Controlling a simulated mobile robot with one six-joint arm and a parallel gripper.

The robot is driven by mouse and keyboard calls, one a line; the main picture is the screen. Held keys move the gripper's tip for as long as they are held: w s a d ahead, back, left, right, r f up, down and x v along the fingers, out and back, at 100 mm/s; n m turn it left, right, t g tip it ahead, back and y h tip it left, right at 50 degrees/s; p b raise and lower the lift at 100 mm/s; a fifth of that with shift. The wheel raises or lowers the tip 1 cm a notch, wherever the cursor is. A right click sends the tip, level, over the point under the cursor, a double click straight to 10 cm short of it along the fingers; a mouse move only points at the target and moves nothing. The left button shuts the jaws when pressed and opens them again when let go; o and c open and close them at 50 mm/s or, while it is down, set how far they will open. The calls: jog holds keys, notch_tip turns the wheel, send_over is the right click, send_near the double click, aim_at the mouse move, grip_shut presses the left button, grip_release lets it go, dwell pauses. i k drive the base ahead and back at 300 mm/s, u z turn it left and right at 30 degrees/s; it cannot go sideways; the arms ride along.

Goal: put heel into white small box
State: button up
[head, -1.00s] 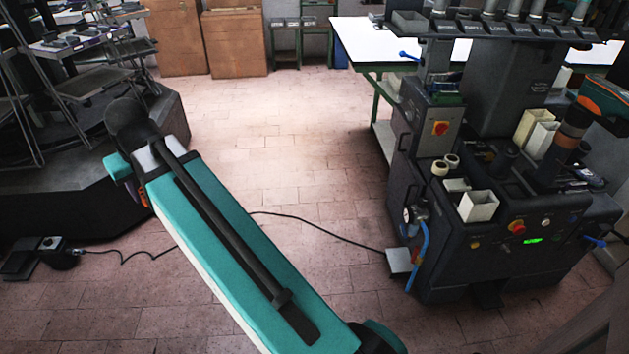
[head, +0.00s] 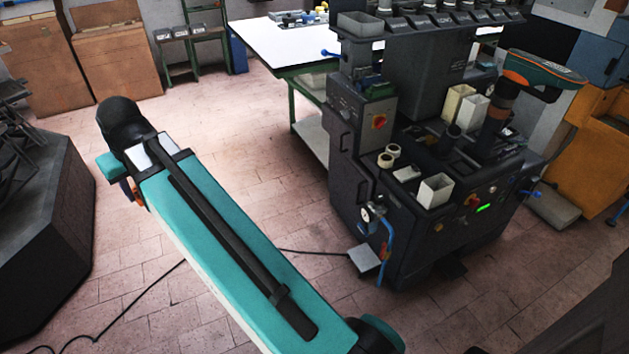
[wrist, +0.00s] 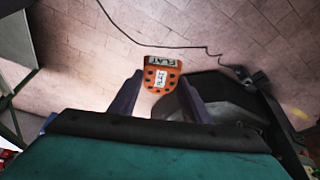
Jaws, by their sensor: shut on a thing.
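An orange heel (wrist: 162,74) with white labels and dark holes sits between the two dark fingers of my gripper (wrist: 157,92) in the wrist view. My gripper is shut on it, above the tiled floor. In the head view my arm points to the upper left, away from the press machine, and the fingers cannot be made out. White open boxes stand on the machine: a taller one (head: 435,191) at the front, a low small one (head: 407,174) beside it. I cannot tell which one the task means.
The dark press machine (head: 410,235) stands on the right, with two cream boxes (head: 458,101) farther back and two pale rolls (head: 388,156) on its top. A white table (head: 285,48) is behind it. Tiled floor lies open between my arm and the machine; a cable crosses it.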

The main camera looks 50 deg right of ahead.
aim_at(430, 203)
jog(key=z, duration=0.75)
jog(key=i, duration=0.95)
jog(key=z, duration=0.6)
